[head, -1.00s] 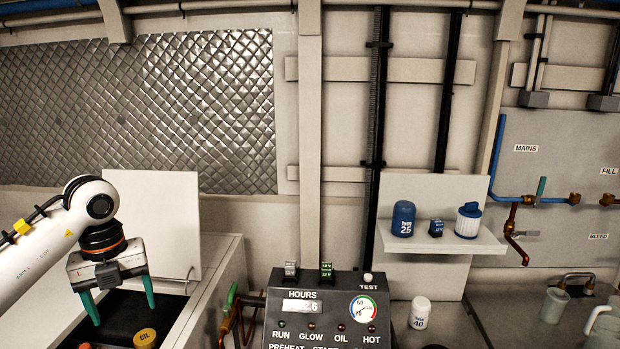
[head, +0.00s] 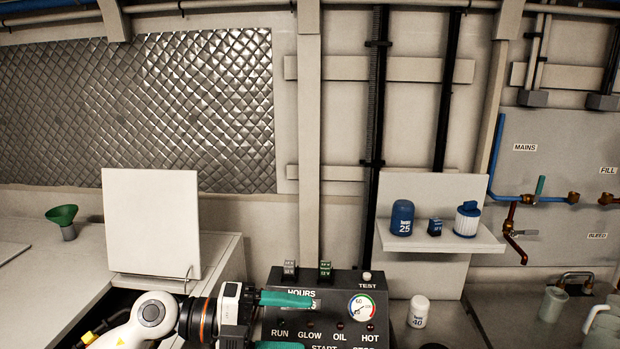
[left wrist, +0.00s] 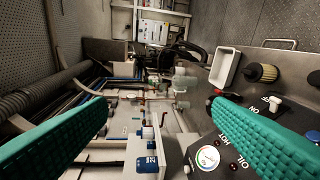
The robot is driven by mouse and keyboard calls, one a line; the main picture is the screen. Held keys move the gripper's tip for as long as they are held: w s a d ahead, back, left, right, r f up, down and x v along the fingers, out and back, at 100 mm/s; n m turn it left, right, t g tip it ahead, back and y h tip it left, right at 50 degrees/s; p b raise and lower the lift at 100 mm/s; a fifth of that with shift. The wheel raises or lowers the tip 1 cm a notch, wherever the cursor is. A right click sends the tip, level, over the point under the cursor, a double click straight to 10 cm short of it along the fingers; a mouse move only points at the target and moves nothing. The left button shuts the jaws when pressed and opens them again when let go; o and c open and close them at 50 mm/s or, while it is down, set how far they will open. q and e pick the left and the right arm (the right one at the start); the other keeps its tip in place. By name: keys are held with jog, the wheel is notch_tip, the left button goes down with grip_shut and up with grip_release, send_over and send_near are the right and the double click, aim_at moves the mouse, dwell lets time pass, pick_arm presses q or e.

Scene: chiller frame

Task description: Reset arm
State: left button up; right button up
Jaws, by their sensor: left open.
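My left gripper (head: 288,322) is at the bottom centre of the head view, pointing right, with its two teal fingers apart and nothing seen between them. The fingers hang in front of the control panel (head: 345,281) and hide part of its HOURS display. In the left wrist view the two fingers (left wrist: 158,108) are wide apart, with the panel's round gauge (left wrist: 208,157) below the right finger. My right gripper is in neither view.
A wall shelf (head: 440,245) holds blue and white canisters and a small blue box. A white canister (head: 419,312) stands below it. Pipes and valves line the right wall.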

pick_arm(q)
notch_tip(320, 180, up, 5)
jog(key=a+n+t+h, duration=0.1)
jog(key=n+t+h, duration=0.2)
jog(key=n+t, duration=0.7)
jog(key=w+a+f+n+t+y, duration=0.3)
jog(key=a+n+t+y, duration=0.3)
jog(key=n+t+y, duration=0.3)
jog(key=s+a+f+n+g+y, duration=0.3)
jog(key=a+f+n+y, duration=0.25)
jog(key=f, duration=0.35)
jog(key=s+a+f+n+g+y, duration=0.3)
jog(key=a+f+n+y, duration=0.15)
jog(key=f+n, duration=0.35)
jog(key=s+f+g, duration=0.5)
jog(key=s+f, duration=0.1)
jog(key=s, duration=0.3)
jog(key=s+f+g, duration=0.5)
jog(key=s+f, duration=0.1)
jog(key=s, duration=0.4)
notch_tip(320, 180, down, 33)
jog(key=s+g+b, duration=0.2)
jog(key=b, duration=0.4)
jog(key=s+a+f+g+b, duration=0.1)
jog(key=s+a+f+b, duration=0.2)
jog(key=s+f, duration=1.3)
notch_tip(320, 180, down, 4)
jog(key=shift+r+m+b, duration=0.1)
jog(key=shift+m+b, duration=0.35)
jog(key=shift+b, duration=0.1)
